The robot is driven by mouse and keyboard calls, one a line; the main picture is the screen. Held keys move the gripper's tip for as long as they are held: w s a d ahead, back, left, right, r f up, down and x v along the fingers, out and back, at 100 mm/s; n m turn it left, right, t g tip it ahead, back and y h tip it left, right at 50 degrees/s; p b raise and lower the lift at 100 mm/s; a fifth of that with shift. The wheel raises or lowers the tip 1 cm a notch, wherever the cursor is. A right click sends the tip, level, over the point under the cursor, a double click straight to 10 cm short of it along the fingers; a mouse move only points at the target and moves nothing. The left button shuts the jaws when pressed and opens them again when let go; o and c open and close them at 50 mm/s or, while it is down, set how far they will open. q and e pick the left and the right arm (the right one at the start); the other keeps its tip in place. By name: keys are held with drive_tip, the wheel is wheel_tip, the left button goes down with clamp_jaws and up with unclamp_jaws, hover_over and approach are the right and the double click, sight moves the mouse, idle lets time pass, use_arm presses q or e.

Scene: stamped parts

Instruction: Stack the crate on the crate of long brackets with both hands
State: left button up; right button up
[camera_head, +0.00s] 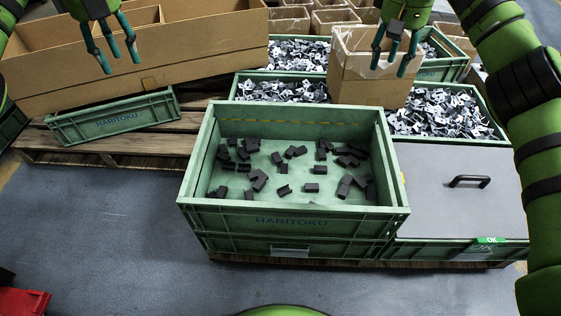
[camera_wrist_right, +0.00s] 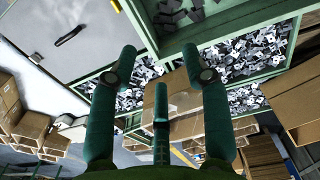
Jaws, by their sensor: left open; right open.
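A green crate (camera_head: 290,220) holding several small dark parts stands in the middle of the head view. It appears level on top of another green crate (camera_head: 290,250), whose contents are hidden, so I cannot tell whether long brackets lie in it. My left gripper (camera_head: 119,58) is open and empty over the cardboard boxes at the upper left, apart from the crates. My right gripper (camera_head: 390,62) is open and empty in front of a cardboard box, behind the stack. Its spread fingers also show in the right wrist view (camera_wrist_right: 160,75).
A grey lid with a black handle (camera_head: 485,210) covers the crate to the right. Crates of shiny metal parts (camera_head: 440,110) stand behind. A lined cardboard box (camera_head: 365,88) stands among them. A tilted green crate (camera_head: 115,122) lies at left on a pallet.

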wheel_tip(320, 180, up, 7)
drive_tip(key=shift+d+r, duration=0.2)
drive_tip(key=shift+d, duration=0.1)
drive_tip(key=shift+s, duration=0.1)
idle(0.4)
